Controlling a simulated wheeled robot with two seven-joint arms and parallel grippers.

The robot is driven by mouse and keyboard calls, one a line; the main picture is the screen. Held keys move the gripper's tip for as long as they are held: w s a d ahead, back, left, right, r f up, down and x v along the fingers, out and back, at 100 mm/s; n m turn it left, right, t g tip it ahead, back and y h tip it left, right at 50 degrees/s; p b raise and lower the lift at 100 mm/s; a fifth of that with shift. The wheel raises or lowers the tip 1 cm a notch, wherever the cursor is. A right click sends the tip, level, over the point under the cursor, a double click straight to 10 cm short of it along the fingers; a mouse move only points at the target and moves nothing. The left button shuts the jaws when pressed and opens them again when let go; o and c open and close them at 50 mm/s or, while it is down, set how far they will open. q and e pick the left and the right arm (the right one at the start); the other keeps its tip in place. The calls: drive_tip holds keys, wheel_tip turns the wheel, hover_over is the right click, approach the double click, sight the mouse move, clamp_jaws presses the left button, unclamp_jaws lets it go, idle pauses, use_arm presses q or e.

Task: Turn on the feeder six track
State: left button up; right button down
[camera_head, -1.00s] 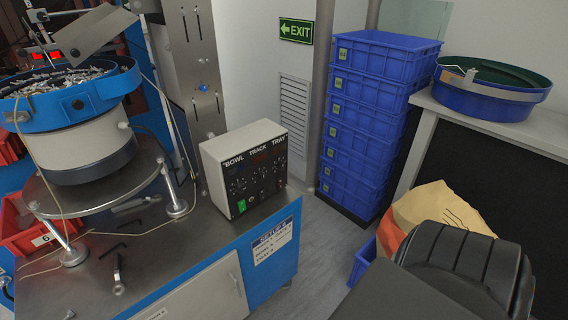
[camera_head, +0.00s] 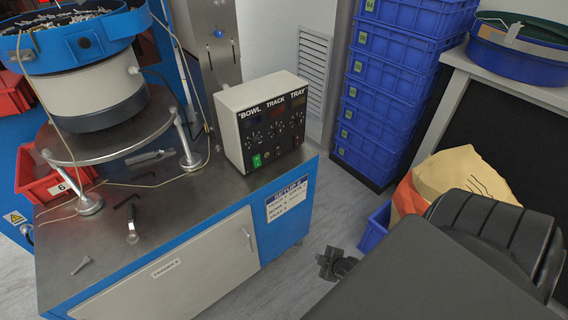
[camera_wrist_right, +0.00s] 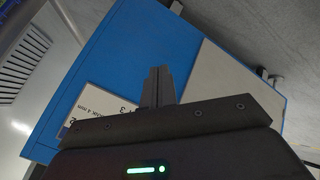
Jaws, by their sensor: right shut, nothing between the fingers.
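The control box (camera_head: 265,121) stands on the metal top of the blue cabinet. Its dark front panel reads BOWL, TRACK and TRAY and carries knobs, small switches and a lit green switch at lower left. The TRACK label (camera_head: 276,104) is in the middle. The blue bowl feeder (camera_head: 75,45) stands at upper left on a round plate. My right gripper (camera_head: 330,262) is low over the floor, right of the cabinet and well apart from the box. In the right wrist view its fingers (camera_wrist_right: 158,86) are together and empty, with the blue cabinet side (camera_wrist_right: 110,75) beyond. My left gripper is out of view.
Stacked blue crates (camera_head: 388,95) and a paper sack (camera_head: 455,185) stand at right. Open floor lies between cabinet and crates.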

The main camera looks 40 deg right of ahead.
sight(278, 155)
use_arm(q)
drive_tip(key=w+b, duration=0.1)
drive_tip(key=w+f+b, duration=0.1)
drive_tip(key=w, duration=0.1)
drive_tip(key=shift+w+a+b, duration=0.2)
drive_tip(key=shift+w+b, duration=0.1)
drive_tip(key=shift+b, duration=0.1)
use_arm(e)
drive_tip(key=w+d+r+n+t, duration=0.1)
drive_tip(key=w+r+n+t, duration=0.1)
drive_tip(key=r, duration=0.8)
drive_tip(key=w+d+r+n+t, duration=0.1)
drive_tip(key=w+r+n+t, duration=0.2)
drive_tip(key=r, duration=0.8)
drive_tip(key=w+d+r+n+t+y, duration=0.1)
drive_tip(key=w+r+n+t, duration=0.2)
drive_tip(key=w+r, duration=0.3)
wheel_tip(278, 155, up, 4)
drive_tip(key=shift+w+d+r+n, duration=0.25)
drive_tip(key=shift+w+n, duration=0.05)
drive_tip(key=shift+n, duration=0.6)
